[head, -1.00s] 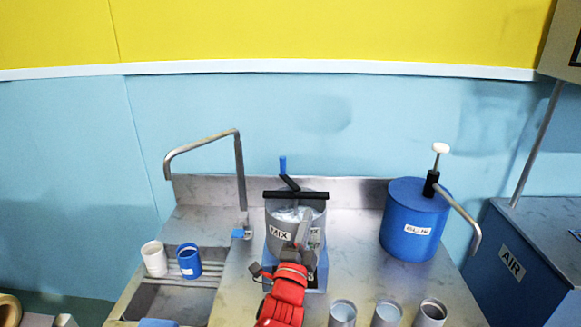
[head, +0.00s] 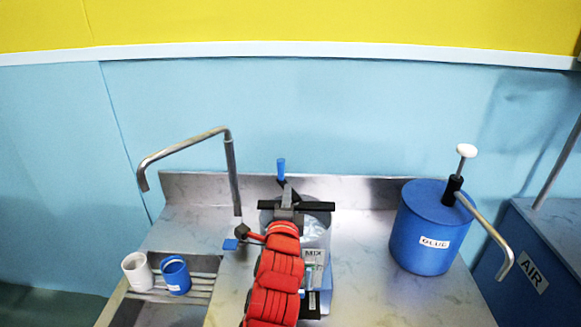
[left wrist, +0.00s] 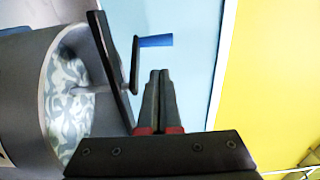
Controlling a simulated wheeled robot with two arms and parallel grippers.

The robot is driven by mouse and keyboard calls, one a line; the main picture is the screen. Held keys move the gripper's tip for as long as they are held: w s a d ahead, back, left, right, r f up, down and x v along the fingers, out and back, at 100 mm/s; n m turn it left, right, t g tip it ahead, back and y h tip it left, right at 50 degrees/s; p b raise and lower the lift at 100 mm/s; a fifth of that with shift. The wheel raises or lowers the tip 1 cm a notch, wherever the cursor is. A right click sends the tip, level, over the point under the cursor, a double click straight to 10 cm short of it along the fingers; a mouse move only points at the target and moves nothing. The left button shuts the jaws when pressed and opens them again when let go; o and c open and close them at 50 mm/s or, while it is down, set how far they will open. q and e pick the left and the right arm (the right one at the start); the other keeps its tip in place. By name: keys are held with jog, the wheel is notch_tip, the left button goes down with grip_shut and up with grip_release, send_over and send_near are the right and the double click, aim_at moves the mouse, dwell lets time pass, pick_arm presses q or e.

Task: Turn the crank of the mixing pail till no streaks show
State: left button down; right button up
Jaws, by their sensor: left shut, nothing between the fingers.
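The mixing pail (left wrist: 22,90) is grey, and a MIX label shows in the head view, where my arm hides much of it. White and blue-grey streaks (left wrist: 68,90) swirl inside it in the left wrist view. A black bar (head: 318,206) spans its rim. The crank has a dark arm (left wrist: 134,62) and a blue handle (head: 281,168), which also shows in the left wrist view (left wrist: 155,41). My left gripper (head: 288,188) is shut and empty, its fingertips (left wrist: 158,74) close to the crank handle with a small gap. My right gripper is out of view.
A blue GLUE pot (head: 428,228) with a pump and bent spout stands right of the pail. A bent metal pipe (head: 232,170) rises on the left. A blue AIR box (head: 540,255) is far right.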

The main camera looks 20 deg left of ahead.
pick_arm(q)
jog(key=p+x, duration=0.3)
jog(key=x, duration=0.5)
jog(key=shift+w+a+r+p, duration=0.15)
jog(key=shift+w+a+p, duration=0.05)
jog(key=shift+w+p, duration=0.15)
jog(key=shift+w, duration=0.4)
